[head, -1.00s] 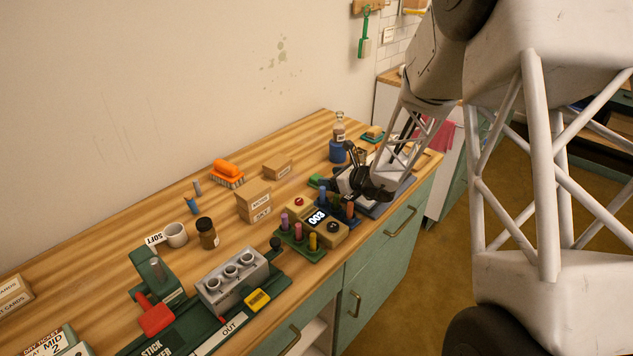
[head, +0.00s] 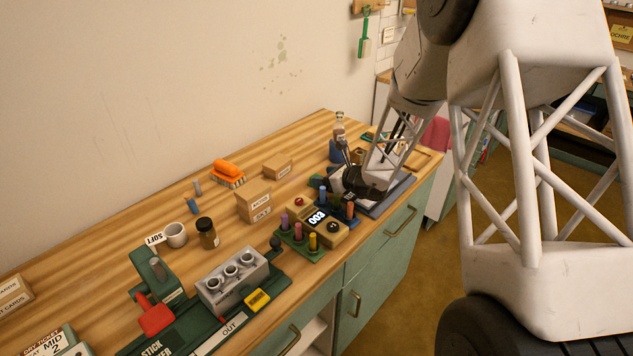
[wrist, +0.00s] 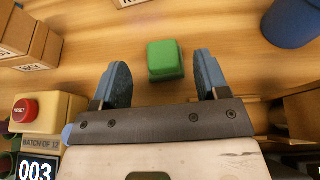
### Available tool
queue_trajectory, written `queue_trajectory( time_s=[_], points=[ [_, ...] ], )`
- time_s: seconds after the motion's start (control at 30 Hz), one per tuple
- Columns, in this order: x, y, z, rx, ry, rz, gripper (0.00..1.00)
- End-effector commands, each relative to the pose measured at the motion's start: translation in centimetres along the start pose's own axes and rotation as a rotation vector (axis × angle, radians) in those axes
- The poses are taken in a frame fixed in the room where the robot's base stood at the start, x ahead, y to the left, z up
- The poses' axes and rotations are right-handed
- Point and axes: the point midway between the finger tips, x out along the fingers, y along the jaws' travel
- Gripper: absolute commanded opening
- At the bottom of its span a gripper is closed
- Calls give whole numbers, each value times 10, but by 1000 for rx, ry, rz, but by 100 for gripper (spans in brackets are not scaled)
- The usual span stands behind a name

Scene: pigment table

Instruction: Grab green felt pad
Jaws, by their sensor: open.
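The green felt pad (wrist: 165,59) is a small green block lying on the wooden table in the wrist view. My gripper (wrist: 160,72) is open, with its two blue-grey fingers spread. In that view the pad shows between the fingertips and slightly beyond them, not gripped. How high the fingers are above it I cannot tell.
A control box with a red button (wrist: 26,110) is at left in the wrist view, near cardboard boxes (wrist: 28,38). A blue round container (wrist: 291,22) is at upper right. In the head view a bottle (head: 339,128) stands close behind my gripper. Wood around the pad is clear.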

Motion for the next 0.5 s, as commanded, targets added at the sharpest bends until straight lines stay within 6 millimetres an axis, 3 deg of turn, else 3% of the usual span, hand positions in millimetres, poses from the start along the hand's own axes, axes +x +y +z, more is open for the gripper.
queue_trajectory(
  time_s=[0.27, 0.5],
  points=[
    [6, 0, 0, 0, 0, 1, 68],
    [26, -2, 1, 1, 1, 0, 68]
  ],
)
